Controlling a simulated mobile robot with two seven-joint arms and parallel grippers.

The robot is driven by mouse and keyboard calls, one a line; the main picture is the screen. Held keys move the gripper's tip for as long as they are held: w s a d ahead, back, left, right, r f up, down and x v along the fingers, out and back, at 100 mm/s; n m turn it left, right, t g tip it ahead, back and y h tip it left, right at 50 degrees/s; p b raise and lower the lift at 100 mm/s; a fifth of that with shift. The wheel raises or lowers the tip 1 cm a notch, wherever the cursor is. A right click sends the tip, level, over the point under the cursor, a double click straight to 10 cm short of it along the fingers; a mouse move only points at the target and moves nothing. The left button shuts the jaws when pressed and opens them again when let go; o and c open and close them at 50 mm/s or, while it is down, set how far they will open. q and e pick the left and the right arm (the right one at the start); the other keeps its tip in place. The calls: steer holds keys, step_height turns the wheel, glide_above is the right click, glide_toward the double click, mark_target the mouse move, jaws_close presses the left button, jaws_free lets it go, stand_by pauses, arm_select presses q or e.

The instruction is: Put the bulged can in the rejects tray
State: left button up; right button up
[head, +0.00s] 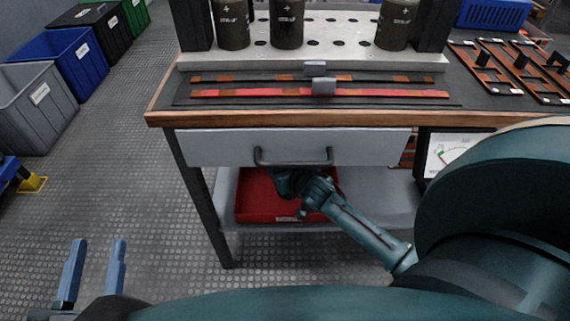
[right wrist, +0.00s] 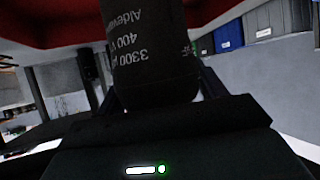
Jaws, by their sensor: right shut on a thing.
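A dark can (right wrist: 150,50) with pale print, including "3300" and "400", is between the fingers of my right gripper in the right wrist view. Its far end is cut off, so I cannot tell whether it bulges. My right gripper (head: 287,183) is shut on it, below the drawer in the head view, over a red tray (head: 254,200) on the lower shelf. Red tray surface (right wrist: 50,32) also shows beyond the can in the wrist view. The can is hidden in the head view. My left gripper (head: 93,272) is open and empty at lower left, over the floor.
Several dark cans, such as one (head: 232,24), stand by a perforated metal plate (head: 330,57) on the workbench. A drawer (head: 215,148) with a handle (head: 293,162) overhangs the shelf (head: 375,208). Bins (head: 36,105) stand at left. The floor (head: 130,190) between is clear.

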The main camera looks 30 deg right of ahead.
step_height(320, 180, down, 2)
steer(key=shift+b, duration=0.9)
steer(key=shift+f+b, duration=0.4)
steer(key=shift+b, duration=0.05)
arm_select(q)
steer(key=r+m+h, duration=0.1)
steer(key=w+r+m+t+h, duration=0.1)
steer(key=r, duration=0.1)
steer(key=shift+a+r+t, duration=0.1)
steer(key=shift+t, duration=0.2)
steer(key=shift+r+p, duration=0.6)
steer(key=shift+f, duration=0.2)
arm_select(e)
steer(key=shift+f, duration=0.65)
stand_by(0.3)
